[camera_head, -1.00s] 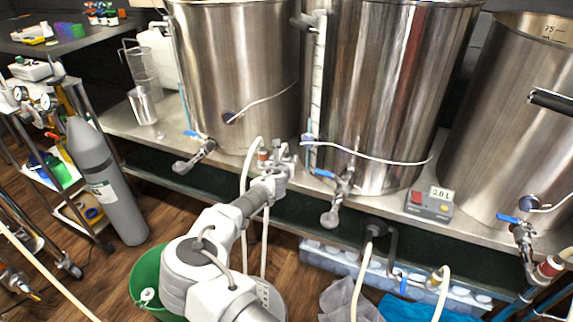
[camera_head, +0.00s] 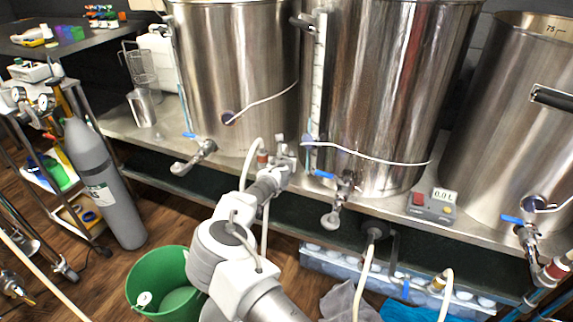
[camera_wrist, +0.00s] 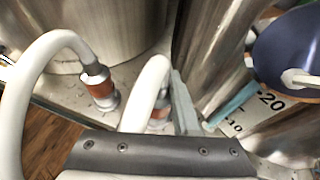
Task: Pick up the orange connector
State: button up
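In the wrist view, a connector with an orange band (camera_wrist: 100,88) stands upright on the steel bench at the end of a white hose. A second orange-banded connector (camera_wrist: 160,112) on another white hose is partly hidden beside a grey finger of my gripper (camera_wrist: 183,105). In the head view, one orange-banded connector (camera_head: 262,158) shows just left of my gripper (camera_head: 285,150), in front of the left and middle kettles. Only one finger shows clearly in the wrist view, so the opening and any contact with the second connector cannot be told.
The left kettle (camera_head: 235,70) and middle kettle (camera_head: 385,90) stand close behind my gripper, with a valve (camera_head: 200,152) to the left and another (camera_head: 342,190) to the right. White hoses hang off the bench edge. A green bucket (camera_head: 137,285) stands on the floor.

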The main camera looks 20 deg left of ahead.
jog(key=shift+f, duration=0.15)
grip_shut()
notch_tip(320, 180, up, 18)
jog(key=p, duration=0.6)
jog(key=shift+p, duration=0.35)
notch_tip(320, 180, up, 5)
jog(key=p, duration=0.3)
jog(key=shift+f, duration=0.15)
jog(key=shift+s+d, duration=0.1)
dwell(1.1)
